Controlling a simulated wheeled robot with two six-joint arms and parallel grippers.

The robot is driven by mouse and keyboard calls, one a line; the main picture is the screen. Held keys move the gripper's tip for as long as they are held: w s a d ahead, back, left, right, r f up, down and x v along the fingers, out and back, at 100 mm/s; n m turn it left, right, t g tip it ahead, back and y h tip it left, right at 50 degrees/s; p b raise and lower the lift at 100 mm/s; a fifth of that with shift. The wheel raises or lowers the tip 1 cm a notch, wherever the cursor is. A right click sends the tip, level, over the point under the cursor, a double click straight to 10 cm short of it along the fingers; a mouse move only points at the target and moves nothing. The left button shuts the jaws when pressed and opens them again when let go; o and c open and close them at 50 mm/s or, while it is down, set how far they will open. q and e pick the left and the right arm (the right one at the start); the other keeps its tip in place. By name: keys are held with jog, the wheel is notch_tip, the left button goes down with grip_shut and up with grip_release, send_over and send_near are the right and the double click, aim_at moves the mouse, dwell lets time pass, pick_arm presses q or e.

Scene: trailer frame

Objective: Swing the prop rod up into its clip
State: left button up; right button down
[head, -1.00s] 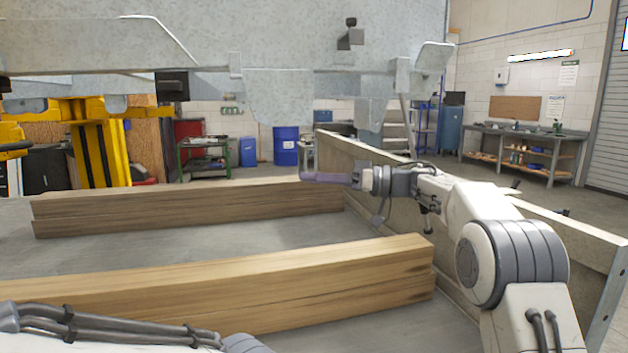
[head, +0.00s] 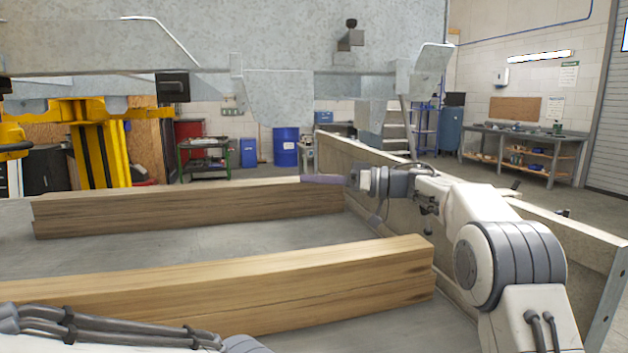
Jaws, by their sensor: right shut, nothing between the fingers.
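I cannot make out the prop rod or its clip for certain in the head view. A grey metal frame (head: 270,97) spans the upper part of the view, with a large grey sheet panel (head: 250,35) behind it. A small dark bracket with a knob (head: 350,38) shows against the panel. My right gripper (head: 308,179) points left, its purplish fingers shut and empty, below the frame and near the far timber's right end. Part of my left arm crosses the bottom left corner; its gripper is out of view.
Two long timber beams lie across the grey floor, a far one (head: 190,210) and a near one (head: 300,285). A low side board (head: 530,225) runs along the right, close to my right arm. A yellow lift (head: 100,150) stands at the left.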

dwell(0.9)
jog(key=c, duration=0.7)
grip_release()
jog(key=s+d, duration=0.1)
jog(key=d, duration=0.9)
jog(key=shift+s+d+p, duration=0.2)
jog(key=shift+s+p, duration=0.15)
